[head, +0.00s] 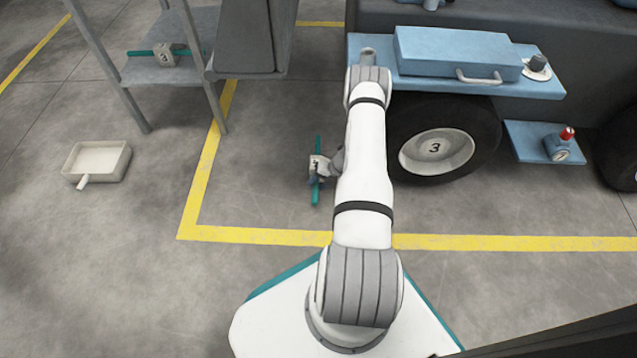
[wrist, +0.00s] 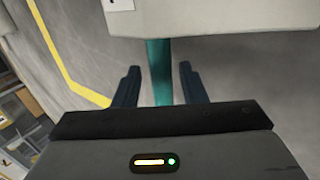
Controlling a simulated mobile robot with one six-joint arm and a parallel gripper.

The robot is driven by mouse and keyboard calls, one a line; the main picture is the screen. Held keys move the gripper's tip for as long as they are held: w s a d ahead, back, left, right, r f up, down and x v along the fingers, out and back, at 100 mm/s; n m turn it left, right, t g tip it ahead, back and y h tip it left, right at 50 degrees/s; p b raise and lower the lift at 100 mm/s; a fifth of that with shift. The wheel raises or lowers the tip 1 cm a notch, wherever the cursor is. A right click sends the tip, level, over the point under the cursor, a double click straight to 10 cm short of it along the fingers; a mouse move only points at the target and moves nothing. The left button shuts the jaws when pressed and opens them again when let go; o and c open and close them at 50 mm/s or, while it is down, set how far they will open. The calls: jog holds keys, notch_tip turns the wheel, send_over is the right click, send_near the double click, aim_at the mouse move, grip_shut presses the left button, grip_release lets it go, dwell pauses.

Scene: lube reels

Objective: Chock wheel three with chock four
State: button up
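Wheel three (head: 436,150) is a black tyre with a pale hub marked 3, under the blue vehicle. A pale grey chock (head: 317,166) with a long teal bar is on the floor side left of the wheel, apart from it; its number is too small to read surely. My gripper (head: 335,163) is beside this chock, partly hidden by my arm. In the wrist view, my gripper (wrist: 158,72) has its two dark fingers apart, with the teal bar (wrist: 160,75) between them and gaps on both sides. The chock's body (wrist: 215,18) fills the top, its label cut off.
Another chock (head: 164,54), marked 3, lies on a grey shelf (head: 190,72) at upper left. A pale tray (head: 98,160) is on the floor at left. A yellow line (head: 270,236) crosses the floor. A blue step (head: 525,140) with a red-capped item juts out right of the wheel.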

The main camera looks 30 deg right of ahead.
jog(key=shift+o, duration=0.8)
